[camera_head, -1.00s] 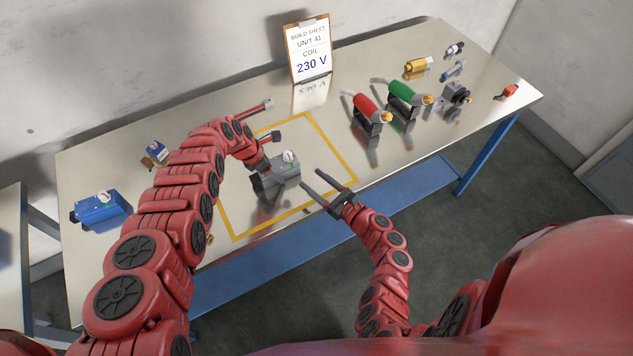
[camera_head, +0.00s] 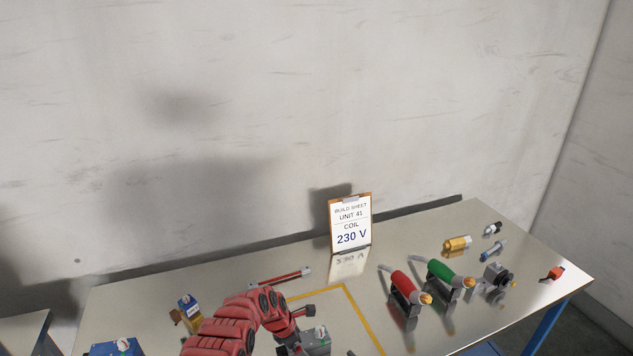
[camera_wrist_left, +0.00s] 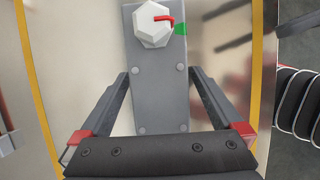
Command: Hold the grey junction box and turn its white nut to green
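The grey junction box (camera_head: 318,349) is at the bottom edge of the head view, partly cut off. In the left wrist view the box (camera_wrist_left: 158,95) is long and grey, with a faceted white nut (camera_wrist_left: 150,28) at its far end. A red pointer on the nut points right, its tip close to a green mark (camera_wrist_left: 181,28) on the box's right edge. My left gripper (camera_wrist_left: 158,75) has one finger along each side of the box, and both fingertips appear to touch it. My right gripper is out of view.
A yellow outline (camera_head: 362,318) surrounds the box area. A build sheet (camera_head: 350,223) reading 230 V stands at the back. Red (camera_head: 405,289) and green (camera_head: 444,275) tools stand right, with small fittings beyond. A blue box (camera_head: 116,347) is at left.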

